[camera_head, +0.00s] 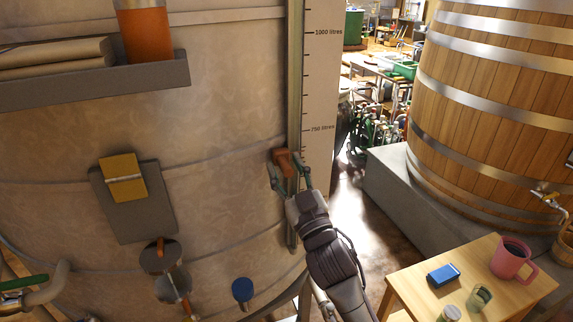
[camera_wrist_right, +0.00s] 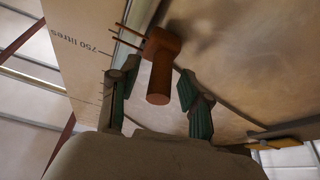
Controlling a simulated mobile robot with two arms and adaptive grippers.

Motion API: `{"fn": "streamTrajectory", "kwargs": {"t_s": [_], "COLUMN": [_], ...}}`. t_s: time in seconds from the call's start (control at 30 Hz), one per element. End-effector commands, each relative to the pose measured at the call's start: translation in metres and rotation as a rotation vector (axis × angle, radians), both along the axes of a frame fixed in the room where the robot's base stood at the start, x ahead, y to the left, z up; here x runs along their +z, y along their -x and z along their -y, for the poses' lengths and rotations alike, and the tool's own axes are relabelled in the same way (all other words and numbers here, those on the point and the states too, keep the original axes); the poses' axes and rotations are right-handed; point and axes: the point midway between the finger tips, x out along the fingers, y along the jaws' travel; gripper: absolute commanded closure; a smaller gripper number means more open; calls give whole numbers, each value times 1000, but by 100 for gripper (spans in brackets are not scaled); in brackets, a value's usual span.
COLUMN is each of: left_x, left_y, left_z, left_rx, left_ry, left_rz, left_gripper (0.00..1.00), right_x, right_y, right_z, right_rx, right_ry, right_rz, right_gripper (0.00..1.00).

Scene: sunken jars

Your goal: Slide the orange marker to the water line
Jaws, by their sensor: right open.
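The orange marker (camera_head: 282,161) sits on the upright rail (camera_head: 296,80) at the tank's right side, a little below the "750 litres" mark of the pale scale board (camera_head: 322,90). In the right wrist view the marker (camera_wrist_right: 161,60) has a round knob facing me and two thin pointers towards the scale. My right gripper (camera_head: 290,178) is open at the marker; in the wrist view its green-padded fingers (camera_wrist_right: 157,88) stand on either side of the knob, with gaps visible. I cannot make out a water line. My left gripper is not in view.
The big metal tank (camera_head: 225,120) fills the left, with a shelf (camera_head: 100,85), a grey plate with a yellow block (camera_head: 124,178) and a blue knob (camera_head: 242,290). A wooden table (camera_head: 400,284) with a pink mug (camera_head: 511,260) stands at the lower right, below a wooden barrel (camera_head: 490,110).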

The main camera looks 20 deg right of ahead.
Motion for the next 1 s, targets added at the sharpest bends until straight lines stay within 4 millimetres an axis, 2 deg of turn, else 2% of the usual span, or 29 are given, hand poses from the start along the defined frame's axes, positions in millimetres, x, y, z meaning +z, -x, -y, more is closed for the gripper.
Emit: {"fn": "streamTrajectory", "kwargs": {"t_s": [0.2,0.27,0.5,0.83,0.93,1.0], "left_x": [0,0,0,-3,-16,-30], "left_y": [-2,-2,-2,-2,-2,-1], "left_z": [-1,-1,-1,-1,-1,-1], "left_rx": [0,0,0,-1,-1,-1], "left_ry": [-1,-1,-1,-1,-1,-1], "left_rz": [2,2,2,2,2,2], "left_gripper": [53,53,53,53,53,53], "right_x": [0,0,0,-4,-19,-37], "right_y": [0,0,0,0,0,0], "right_z": [0,0,0,0,0,0], "right_rx": [0,0,0,0,0,0], "right_ry": [0,0,0,0,0,-1], "right_rz": [0,0,0,-1,-2,-3], "right_gripper": [52,61,100,100,100,100]}}
